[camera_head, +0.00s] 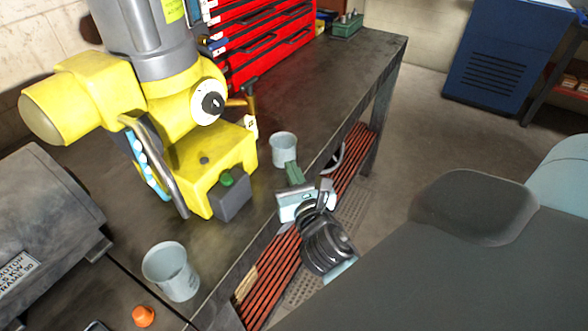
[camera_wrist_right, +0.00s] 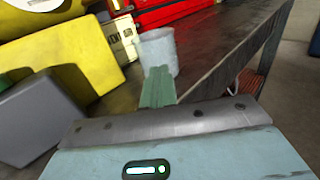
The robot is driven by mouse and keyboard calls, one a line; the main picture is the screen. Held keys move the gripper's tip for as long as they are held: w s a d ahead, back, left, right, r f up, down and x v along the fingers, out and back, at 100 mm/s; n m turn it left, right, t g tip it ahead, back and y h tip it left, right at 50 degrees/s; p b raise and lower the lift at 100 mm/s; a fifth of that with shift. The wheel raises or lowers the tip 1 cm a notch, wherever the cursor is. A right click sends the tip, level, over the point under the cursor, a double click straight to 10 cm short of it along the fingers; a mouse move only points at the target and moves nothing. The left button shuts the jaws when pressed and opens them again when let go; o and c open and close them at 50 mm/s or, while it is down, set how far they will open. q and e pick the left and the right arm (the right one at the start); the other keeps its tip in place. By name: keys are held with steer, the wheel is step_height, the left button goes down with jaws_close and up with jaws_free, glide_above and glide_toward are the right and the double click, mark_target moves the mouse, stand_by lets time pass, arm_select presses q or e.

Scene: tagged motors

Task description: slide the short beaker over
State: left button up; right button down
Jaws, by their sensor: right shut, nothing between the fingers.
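A pale grey beaker (camera_head: 283,150) stands upright on the dark workbench (camera_head: 330,75), right of the yellow machine; it also shows in the right wrist view (camera_wrist_right: 158,50). A second pale grey beaker (camera_head: 172,272) stands upright on the bench at the lower left and looks larger, being nearer the camera. I cannot firmly tell which is shorter. My right gripper (camera_head: 293,172) is shut and empty, its green fingers together just in front of the far beaker. The finger tips (camera_wrist_right: 158,76) overlap its lower part in the wrist view; contact is unclear. My left gripper is out of view.
The yellow machine (camera_head: 205,165) with a grey block (camera_head: 234,196) stands left of the far beaker. Red drawers (camera_head: 265,45) stand behind. An orange piece (camera_head: 143,316) lies near the second beaker. The bench edge runs close by the right gripper.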

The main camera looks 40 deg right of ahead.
steer(key=shift+w, duration=0.2)
steer(key=shift+r, duration=0.1)
steer(key=shift+w+d+r+p, duration=0.15)
steer(key=shift+w+d+p, duration=0.1)
steer(key=shift+w+p, duration=0.3)
steer(key=shift+w+d, duration=0.15)
steer(key=shift+w, duration=0.3)
steer(key=shift+f, duration=0.2)
